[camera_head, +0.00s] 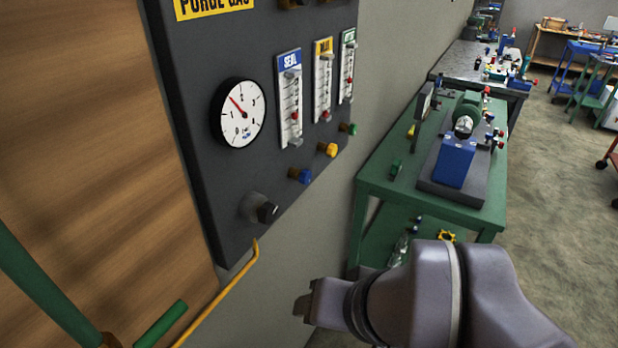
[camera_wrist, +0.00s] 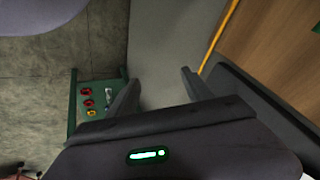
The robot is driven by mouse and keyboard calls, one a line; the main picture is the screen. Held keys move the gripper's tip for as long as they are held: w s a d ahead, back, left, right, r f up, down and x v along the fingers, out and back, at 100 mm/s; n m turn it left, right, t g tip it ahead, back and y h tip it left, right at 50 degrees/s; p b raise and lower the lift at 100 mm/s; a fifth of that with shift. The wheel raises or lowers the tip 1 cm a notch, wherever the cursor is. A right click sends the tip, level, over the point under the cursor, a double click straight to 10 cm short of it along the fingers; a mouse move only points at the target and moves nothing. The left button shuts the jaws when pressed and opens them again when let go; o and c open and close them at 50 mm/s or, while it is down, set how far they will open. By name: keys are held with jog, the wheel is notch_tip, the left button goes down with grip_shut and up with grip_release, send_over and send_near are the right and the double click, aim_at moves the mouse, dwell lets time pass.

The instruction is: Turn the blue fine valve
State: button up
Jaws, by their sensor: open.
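The blue fine valve (camera_head: 300,176) is a small blue knob on a brass stem. It sticks out from the dark purge gas panel (camera_head: 190,120), below the flow meter marked SEAL (camera_head: 289,100). My gripper (camera_head: 307,298) is below and to the right of the valve in the head view, well apart from it, and holds nothing. In the wrist view my gripper (camera_wrist: 158,84) has its two fingers spread, with bare grey wall behind the gap. The blue valve does not show in the wrist view.
Yellow (camera_head: 328,149) and green (camera_head: 348,128) knobs sit up and right of the blue one. A black knob (camera_head: 266,212) is at lower left, near a yellow pipe (camera_head: 215,300). A green table (camera_head: 377,185) with equipment stands at right.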

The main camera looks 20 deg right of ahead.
jog(key=shift+c, duration=0.8)
jog(key=m+t+y+p, duration=0.7)
jog(key=m+y+p, duration=0.3)
jog(key=m, duration=1.1)
send_near(308, 178)
jog(key=shift+y, duration=0.4)
jog(key=b+x, duration=0.1)
jog(key=x, duration=0.4)
jog(key=b+x, duration=0.2)
jog(key=x, duration=0.3)
jog(key=shift+w+f, duration=0.25)
jog(key=shift+w, duration=0.15)
